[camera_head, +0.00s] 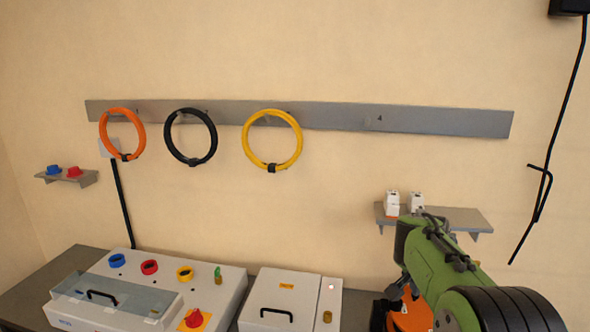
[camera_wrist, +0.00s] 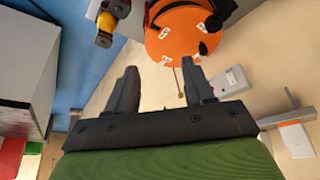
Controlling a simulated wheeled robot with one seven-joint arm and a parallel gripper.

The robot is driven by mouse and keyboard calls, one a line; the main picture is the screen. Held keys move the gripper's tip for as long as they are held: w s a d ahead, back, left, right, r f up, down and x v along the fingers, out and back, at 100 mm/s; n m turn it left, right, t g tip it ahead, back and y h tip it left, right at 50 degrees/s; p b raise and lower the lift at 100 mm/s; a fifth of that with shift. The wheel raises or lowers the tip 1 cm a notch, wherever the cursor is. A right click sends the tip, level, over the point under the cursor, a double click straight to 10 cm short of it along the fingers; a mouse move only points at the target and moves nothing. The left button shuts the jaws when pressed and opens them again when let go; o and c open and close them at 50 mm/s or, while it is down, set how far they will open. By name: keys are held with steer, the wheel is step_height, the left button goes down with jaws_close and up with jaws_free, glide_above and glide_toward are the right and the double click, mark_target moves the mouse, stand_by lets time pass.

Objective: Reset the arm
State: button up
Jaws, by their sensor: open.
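My green arm (camera_head: 440,265) reaches in from the lower right in the head view, in front of the right part of the bench and below the small right shelf. My gripper (camera_wrist: 159,66) shows in the wrist view with its two dark fingers spread apart. Nothing sits between the fingers. I cannot make out the fingertips in the head view.
An orange round body (camera_wrist: 180,32) with white labels lies beyond the fingers. Coils, orange (camera_head: 122,134), black (camera_head: 190,137) and yellow (camera_head: 272,140), hang on a wall rail (camera_head: 440,120). Two white blocks stand on the right shelf (camera_head: 458,217). Control boxes (camera_head: 222,300) cover the bench.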

steer(key=s+a+r+n+t+y, duration=0.1)
steer(key=s+a+r+n, duration=0.25)
steer(key=s, duration=0.45)
steer(key=s+a+r+n+t+y, duration=0.1)
steer(key=s+a+r+n, duration=0.1)
steer(key=s+a+r, duration=0.45)
steer(key=s+a+f+n+y, duration=0.1)
steer(key=s+a+f+n, duration=0.1)
steer(key=s, duration=0.5)
steer(key=s+a+f+n, duration=0.1)
steer(key=s+f+n, duration=0.2)
steer(key=s+f, duration=0.2)
steer(key=s, duration=0.3)
steer(key=shift+a+f+t+y, duration=0.15)
steer(key=shift+a+t+y, duration=0.25)
